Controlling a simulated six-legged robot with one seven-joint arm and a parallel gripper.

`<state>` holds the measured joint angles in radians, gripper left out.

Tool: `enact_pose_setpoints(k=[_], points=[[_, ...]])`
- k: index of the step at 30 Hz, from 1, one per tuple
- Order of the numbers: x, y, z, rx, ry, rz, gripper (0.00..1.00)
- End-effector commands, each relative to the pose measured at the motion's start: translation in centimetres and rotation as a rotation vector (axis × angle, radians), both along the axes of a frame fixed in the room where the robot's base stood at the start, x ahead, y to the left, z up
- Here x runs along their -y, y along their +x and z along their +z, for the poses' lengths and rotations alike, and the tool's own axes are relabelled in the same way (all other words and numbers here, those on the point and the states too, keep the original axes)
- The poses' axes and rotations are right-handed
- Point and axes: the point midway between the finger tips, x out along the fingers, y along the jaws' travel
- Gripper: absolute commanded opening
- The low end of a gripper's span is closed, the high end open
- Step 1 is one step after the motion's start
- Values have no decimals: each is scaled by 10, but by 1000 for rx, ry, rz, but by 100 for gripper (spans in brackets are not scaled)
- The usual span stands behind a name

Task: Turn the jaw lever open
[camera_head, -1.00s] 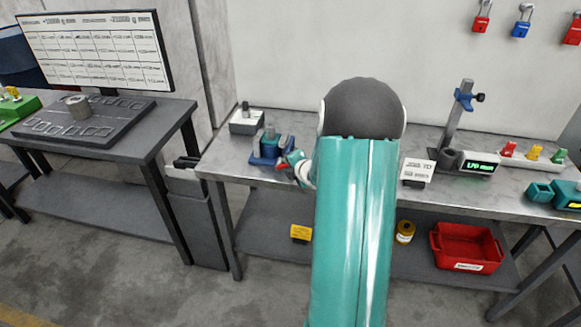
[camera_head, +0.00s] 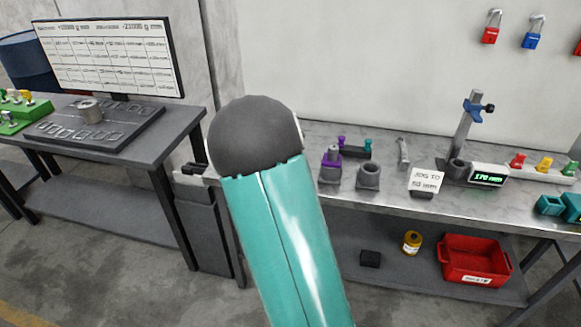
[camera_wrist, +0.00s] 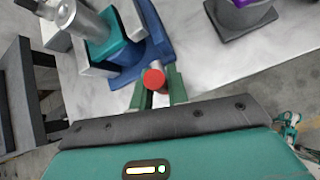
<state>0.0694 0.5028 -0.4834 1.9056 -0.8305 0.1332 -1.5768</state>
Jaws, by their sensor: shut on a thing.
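In the wrist view a blue-based vise (camera_wrist: 158,40) with a teal and grey jaw block (camera_wrist: 118,45) stands on the bench at upper left. A silver metal cylinder (camera_wrist: 88,25) lies at its jaws. The red-tipped jaw lever (camera_wrist: 153,78) sticks out from the vise toward me. In the head view my arm hides the vise, the lever and my gripper.
On the bench are a purple-topped holder (camera_head: 331,166), a grey cup (camera_head: 369,176), a paper sign (camera_head: 426,182) and a gauge stand (camera_head: 468,125). A red bin (camera_head: 476,260) sits on the lower shelf. A desk with a monitor (camera_head: 110,58) stands left.

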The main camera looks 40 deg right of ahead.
Motion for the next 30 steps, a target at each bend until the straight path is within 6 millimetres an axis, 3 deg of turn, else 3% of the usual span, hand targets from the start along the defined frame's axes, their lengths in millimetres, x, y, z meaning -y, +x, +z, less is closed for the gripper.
enact_pose_setpoints(k=[12,28,29,30], points=[[-6,8,2,-156,-121,1,0],[-6,9,1,-176,-136,1,0],[-6,8,1,-176,-136,1,22],[-6,8,1,-175,-135,2,30]])
